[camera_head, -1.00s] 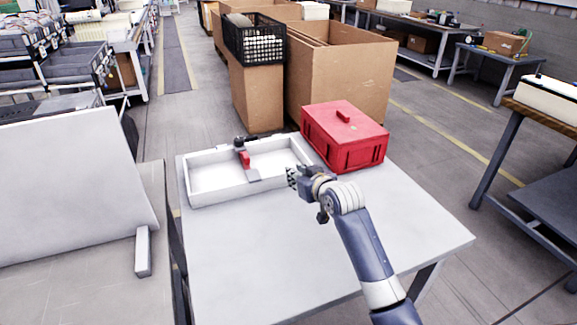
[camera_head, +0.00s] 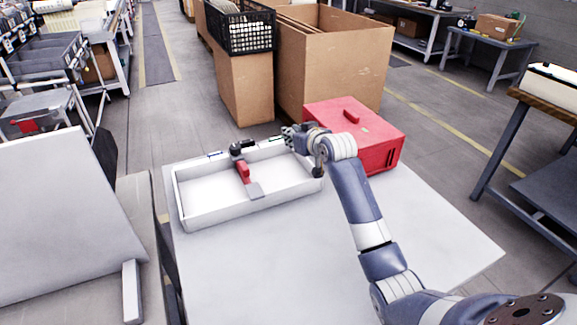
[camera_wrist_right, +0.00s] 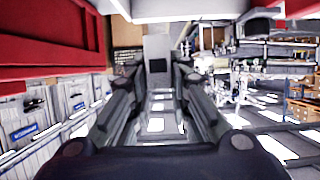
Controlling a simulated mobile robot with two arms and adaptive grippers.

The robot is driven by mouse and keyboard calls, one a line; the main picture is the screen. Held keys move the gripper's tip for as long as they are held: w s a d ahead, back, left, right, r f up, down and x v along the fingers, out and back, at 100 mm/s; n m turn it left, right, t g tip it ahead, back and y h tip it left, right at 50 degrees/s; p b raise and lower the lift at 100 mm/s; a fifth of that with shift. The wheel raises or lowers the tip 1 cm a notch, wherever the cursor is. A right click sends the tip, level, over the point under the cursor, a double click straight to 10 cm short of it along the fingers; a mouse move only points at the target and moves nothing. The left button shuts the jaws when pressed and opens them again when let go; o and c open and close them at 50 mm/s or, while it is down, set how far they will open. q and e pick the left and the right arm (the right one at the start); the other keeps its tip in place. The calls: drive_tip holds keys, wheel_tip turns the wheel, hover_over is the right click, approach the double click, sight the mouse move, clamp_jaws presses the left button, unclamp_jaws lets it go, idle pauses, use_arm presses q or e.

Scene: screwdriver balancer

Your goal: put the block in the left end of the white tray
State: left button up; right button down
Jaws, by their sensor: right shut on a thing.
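The white tray (camera_head: 215,212) lies on the back left of the white table. A red and black tool (camera_head: 243,172) with a flat grey part (camera_head: 254,190) at its near end lies across the tray's middle, leaving white floor on both sides. My right gripper (camera_head: 288,133) reaches in from the right at the tray's back right corner, and its fingers point left. In the right wrist view, its fingers (camera_wrist_right: 158,75) are closed around a small grey block (camera_wrist_right: 158,48). The block is hard to make out in the head view. My left gripper is not in view.
A red box (camera_head: 375,135) stands on the table close behind and right of my right gripper. Cardboard boxes (camera_head: 335,70) and a black crate (camera_head: 240,30) stand behind the table. The table's front (camera_head: 270,270) is clear.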

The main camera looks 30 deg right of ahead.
drive_tip(key=f, duration=0.5)
drive_tip(key=shift+s+f, duration=0.2)
drive_tip(key=shift+f, duration=0.05)
wheel_tip(320, 180, down, 4)
drive_tip(key=shift+r, duration=0.15)
drive_tip(key=shift+f, duration=0.2)
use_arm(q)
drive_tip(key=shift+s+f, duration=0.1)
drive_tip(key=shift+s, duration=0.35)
use_arm(e)
drive_tip(key=shift+f, duration=0.2)
drive_tip(key=c, duration=1.8)
unclamp_jaws()
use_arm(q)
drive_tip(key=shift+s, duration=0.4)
